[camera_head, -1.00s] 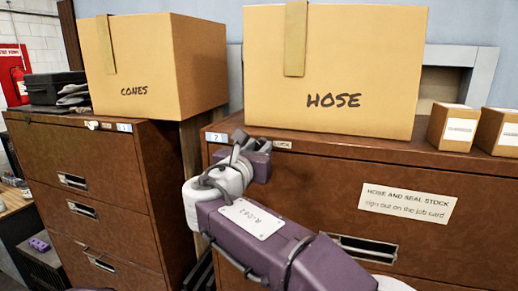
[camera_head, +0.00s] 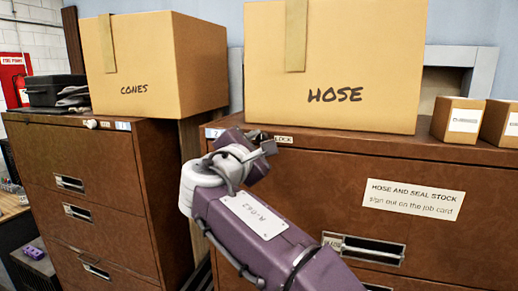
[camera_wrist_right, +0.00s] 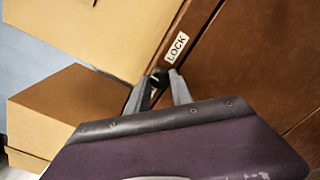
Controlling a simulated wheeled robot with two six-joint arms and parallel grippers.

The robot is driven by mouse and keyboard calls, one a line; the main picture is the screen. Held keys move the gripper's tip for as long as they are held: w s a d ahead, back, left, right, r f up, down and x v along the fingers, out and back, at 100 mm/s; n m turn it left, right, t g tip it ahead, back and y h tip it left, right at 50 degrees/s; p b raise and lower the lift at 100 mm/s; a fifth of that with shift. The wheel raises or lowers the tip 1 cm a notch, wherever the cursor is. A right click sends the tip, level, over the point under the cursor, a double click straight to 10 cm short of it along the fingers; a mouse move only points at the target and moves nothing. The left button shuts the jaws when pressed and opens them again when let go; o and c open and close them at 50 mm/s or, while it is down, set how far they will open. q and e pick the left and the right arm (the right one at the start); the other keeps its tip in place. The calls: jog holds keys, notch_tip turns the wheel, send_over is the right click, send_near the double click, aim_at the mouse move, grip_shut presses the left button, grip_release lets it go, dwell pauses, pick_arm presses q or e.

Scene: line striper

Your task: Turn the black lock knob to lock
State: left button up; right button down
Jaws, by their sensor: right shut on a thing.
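In the right wrist view the black lock knob (camera_wrist_right: 157,76) is a small dark piece between the fingertips of my right gripper (camera_wrist_right: 160,88), beside a white LOCK label (camera_wrist_right: 176,47). The gripper is shut on the knob. In the head view my right gripper (camera_head: 262,150) is at the top front edge of the right brown cabinet (camera_head: 330,190), just below and left of the LOCK label (camera_head: 284,139). There the gripper mostly hides the knob, and I cannot read its turn angle. My left gripper is not in view.
A HOSE box (camera_head: 330,70) stands on the right cabinet, close behind the gripper, with small boxes (camera_head: 458,120) to its right. A CONES box (camera_head: 150,60) stands on the left cabinet (camera_head: 75,165). A narrow gap separates the cabinets.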

jog(key=shift+m+b, duration=1.2)
jog(key=shift+m, duration=3)
jog(key=c, duration=1.4)
grip_release()
jog(key=shift+o, duration=1.3)
jog(key=shift+w, duration=0.15)
jog(key=shift+s+a+b, duration=0.15)
jog(key=shift+s+b, duration=0.15)
jog(key=shift+s, duration=0.1)
jog(key=b+v, duration=0.2)
jog(key=v, duration=0.6)
